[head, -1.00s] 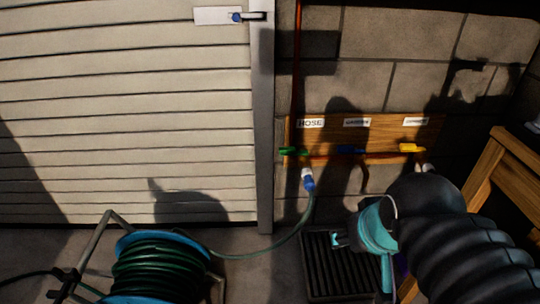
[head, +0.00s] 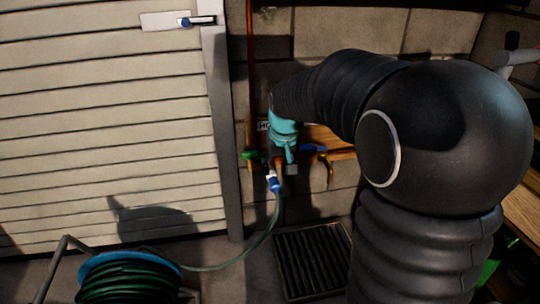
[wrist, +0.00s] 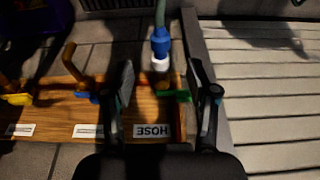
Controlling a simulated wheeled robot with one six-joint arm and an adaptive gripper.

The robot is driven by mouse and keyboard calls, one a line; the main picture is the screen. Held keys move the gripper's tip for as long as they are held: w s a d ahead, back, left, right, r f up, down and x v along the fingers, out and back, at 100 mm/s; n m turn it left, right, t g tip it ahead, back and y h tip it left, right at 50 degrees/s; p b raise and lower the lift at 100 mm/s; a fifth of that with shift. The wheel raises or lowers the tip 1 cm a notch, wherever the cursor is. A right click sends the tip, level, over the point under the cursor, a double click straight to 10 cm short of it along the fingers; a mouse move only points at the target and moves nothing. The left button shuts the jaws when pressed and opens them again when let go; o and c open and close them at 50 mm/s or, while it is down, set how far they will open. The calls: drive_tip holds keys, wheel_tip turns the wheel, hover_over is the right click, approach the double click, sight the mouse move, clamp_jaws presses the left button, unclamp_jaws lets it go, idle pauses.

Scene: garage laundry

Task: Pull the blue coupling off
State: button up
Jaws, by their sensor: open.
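The blue coupling (head: 274,186) with its white collar hangs below the tap under the HOSE label, on the end of a green hose (head: 263,235). In the wrist view the blue coupling (wrist: 160,42) lies beyond my fingertips, with the white collar (wrist: 160,65) nearer. My gripper (head: 284,165) is at the wooden board, just above the coupling. In the wrist view my gripper (wrist: 163,84) is open, its two fingers either side of the line to the collar, with nothing gripped. The tap's green handle (wrist: 180,96) shows between the fingers; the tap body is partly hidden.
The wooden board (wrist: 60,117) also carries a blue-handled tap (head: 313,148) and a yellow-handled tap (wrist: 18,98). A hose reel (head: 130,275) stands at lower left. A dark floor grate (head: 310,262) lies below. A pale shutter door (head: 110,120) is on the left.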

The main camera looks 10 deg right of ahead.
sight(275, 184)
drive_tip(key=shift+w+f, duration=1.05)
drive_tip(key=shift+w, duration=0.15)
drive_tip(key=shift+b+x, duration=3.3)
drive_tip(key=shift+x, duration=2.05)
drive_tip(key=shift+s, duration=0.1)
clamp_jaws()
